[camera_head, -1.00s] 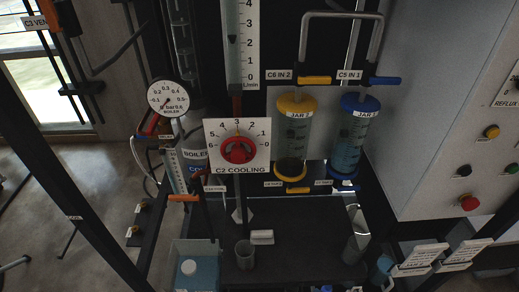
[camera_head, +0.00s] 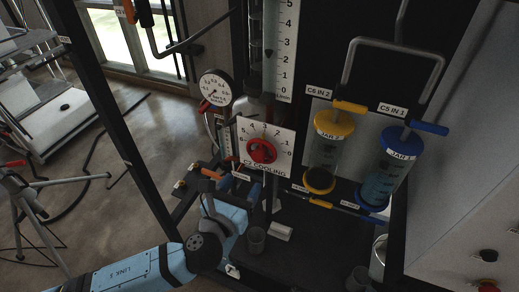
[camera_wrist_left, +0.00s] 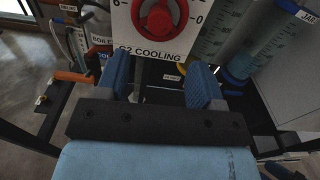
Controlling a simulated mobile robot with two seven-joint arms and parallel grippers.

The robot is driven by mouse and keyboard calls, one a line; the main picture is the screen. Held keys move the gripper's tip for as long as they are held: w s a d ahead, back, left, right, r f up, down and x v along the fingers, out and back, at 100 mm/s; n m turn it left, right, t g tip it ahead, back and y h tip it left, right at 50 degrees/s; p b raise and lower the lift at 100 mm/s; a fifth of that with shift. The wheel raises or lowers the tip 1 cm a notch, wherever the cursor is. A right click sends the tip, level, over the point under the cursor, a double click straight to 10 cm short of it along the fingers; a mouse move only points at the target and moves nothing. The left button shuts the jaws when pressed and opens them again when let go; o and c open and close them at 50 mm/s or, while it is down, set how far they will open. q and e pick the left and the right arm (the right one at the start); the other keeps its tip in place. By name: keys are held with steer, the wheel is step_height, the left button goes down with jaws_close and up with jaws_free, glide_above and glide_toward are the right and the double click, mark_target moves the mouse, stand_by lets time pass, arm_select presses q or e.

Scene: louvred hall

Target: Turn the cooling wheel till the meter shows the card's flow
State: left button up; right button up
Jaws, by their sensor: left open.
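The red cooling wheel (camera_head: 262,151) sits on a white dial plate (camera_head: 282,165) marked "C2 COOLING". It also shows at the top of the left wrist view (camera_wrist_left: 160,15). The upright meter scale (camera_head: 283,50) stands above it, with a dark float (camera_head: 268,53) roughly between 2 and 3. No readable flow card is in view. My left arm comes in from the lower left of the head view; its fingers are hard to make out there. In the left wrist view my left gripper (camera_wrist_left: 161,85) is open and empty, its blue fingers below the wheel. My right gripper is not in view.
A round boiler gauge (camera_head: 215,88) is left of the plate. A yellow-capped jar (camera_head: 325,150) and a blue-capped jar (camera_head: 381,180) stand to its right. An orange-handled lever (camera_head: 211,174) juts out below left. A grey cup (camera_head: 256,240) stands on the dark bench below.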

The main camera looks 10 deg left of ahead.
mark_target(256, 156)
arm_select(q)
steer(key=w, duration=0.2)
steer(key=w+d+b, duration=0.1)
steer(key=w, duration=0.4)
steer(key=shift+w+d+b, duration=0.2)
steer(key=shift+w+b, duration=0.1)
steer(key=shift+w+d+r+p, duration=0.1)
steer(key=shift+w+r+p, duration=0.1)
steer(key=shift+w, duration=0.25)
steer(key=shift+w+r+p, duration=0.1)
steer(key=shift+w+p, duration=0.05)
steer(key=shift+w, duration=0.25)
steer(key=shift+r, duration=0.2)
jaws_close()
